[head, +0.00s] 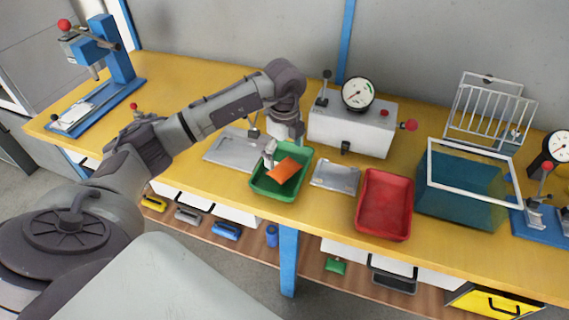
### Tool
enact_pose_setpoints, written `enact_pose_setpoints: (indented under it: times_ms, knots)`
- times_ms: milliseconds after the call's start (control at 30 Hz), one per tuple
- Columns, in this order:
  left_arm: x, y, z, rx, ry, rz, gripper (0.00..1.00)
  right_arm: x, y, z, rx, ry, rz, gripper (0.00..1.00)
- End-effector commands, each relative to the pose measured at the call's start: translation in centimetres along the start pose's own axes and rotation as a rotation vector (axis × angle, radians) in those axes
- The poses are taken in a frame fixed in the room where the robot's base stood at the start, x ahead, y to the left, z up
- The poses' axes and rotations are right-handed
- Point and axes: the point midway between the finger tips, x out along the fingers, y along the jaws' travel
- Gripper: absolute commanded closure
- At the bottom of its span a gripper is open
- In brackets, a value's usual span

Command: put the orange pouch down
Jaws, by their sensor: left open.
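The orange pouch (284,170) is a small flat piece at the green tray (274,194), tilted across its inside. I cannot tell how much of it rests on the tray floor. My left gripper (271,155) points down over the tray's back left part, right beside the pouch's left end. It is open, though its fingers are small and partly hidden in this view. My right gripper is not in view.
A red tray (384,204) and a teal bin (459,191) stand to the right, with a flat metal plate (335,177) between the trays. A gauge box (351,130) stands behind. Another metal plate (232,147) lies left of the green tray.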

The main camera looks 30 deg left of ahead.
Motion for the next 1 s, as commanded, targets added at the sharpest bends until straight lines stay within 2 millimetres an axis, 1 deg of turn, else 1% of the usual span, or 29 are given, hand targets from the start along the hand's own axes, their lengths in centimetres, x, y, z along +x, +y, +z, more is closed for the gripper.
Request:
enact_pose_setpoints:
  times_ms: [33, 200, 300, 400, 567, 1000]
  knots:
    - [-1.2, -0.1, 0.1, 0.0, -0.002, -0.007, 0.0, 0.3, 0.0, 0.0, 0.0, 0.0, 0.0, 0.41]
    - [-4.7, -0.1, 0.0, 0.001, 0.0, -0.005, 0.0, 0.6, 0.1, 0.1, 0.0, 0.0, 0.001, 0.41]
    - [-6.2, -0.1, 0.0, 0.0, -0.001, -0.004, 0.0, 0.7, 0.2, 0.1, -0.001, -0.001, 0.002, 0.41]
    - [-7.2, -0.1, 0.0, 0.0, 0.0, -0.002, 0.0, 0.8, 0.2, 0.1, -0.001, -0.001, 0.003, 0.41]
    - [-7.8, 0.0, 0.0, -0.001, 0.0, 0.0, 0.0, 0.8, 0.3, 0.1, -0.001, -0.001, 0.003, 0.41]
    - [-7.8, 0.0, 0.0, 0.0, 0.0, 0.0, 0.0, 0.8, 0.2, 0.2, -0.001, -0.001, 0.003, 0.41]
